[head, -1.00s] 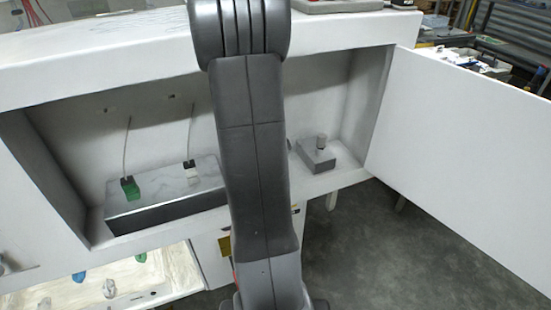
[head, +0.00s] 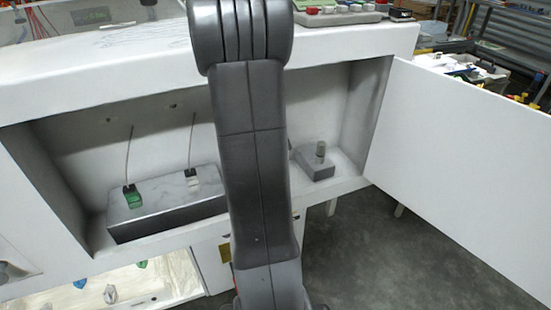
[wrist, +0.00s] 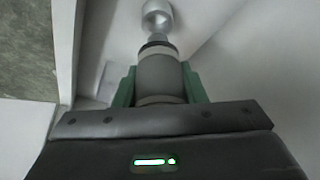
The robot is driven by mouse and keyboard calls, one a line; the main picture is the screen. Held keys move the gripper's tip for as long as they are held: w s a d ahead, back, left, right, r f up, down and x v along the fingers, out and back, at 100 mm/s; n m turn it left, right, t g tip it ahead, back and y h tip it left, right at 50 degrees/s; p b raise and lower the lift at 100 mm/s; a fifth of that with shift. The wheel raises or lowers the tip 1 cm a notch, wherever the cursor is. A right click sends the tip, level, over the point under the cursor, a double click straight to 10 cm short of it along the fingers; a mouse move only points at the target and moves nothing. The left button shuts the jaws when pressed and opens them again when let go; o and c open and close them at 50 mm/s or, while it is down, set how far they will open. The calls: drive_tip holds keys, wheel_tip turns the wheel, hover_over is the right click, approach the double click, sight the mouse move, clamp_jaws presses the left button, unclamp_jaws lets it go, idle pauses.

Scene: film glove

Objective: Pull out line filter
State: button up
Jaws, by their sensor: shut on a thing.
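The line filter, seemingly the grey cylinder (wrist: 160,75) with a pale band, stands between the green fingers of my gripper (wrist: 160,88) in the wrist view. The fingers press on it from both sides. Its far end narrows to a dark ring and meets a silver, round-ended fitting (wrist: 157,18). Whether it is still joined to that fitting I cannot tell. In the head view my dark arm covers the middle of the recess, and the gripper and filter are hidden behind it.
A white cabinet recess (head: 80,140) holds a grey box (head: 170,208) with a green connector (head: 132,196) and a white one (head: 192,180) on wires. A small block with a peg (head: 318,166) sits at right. A white door (head: 460,160) stands open on the right.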

drive_tip(key=shift+r, duration=0.1)
drive_tip(key=shift+r+p, duration=0.75)
drive_tip(key=shift+r, duration=0.7)
drive_tip(key=shift+f, duration=0.1)
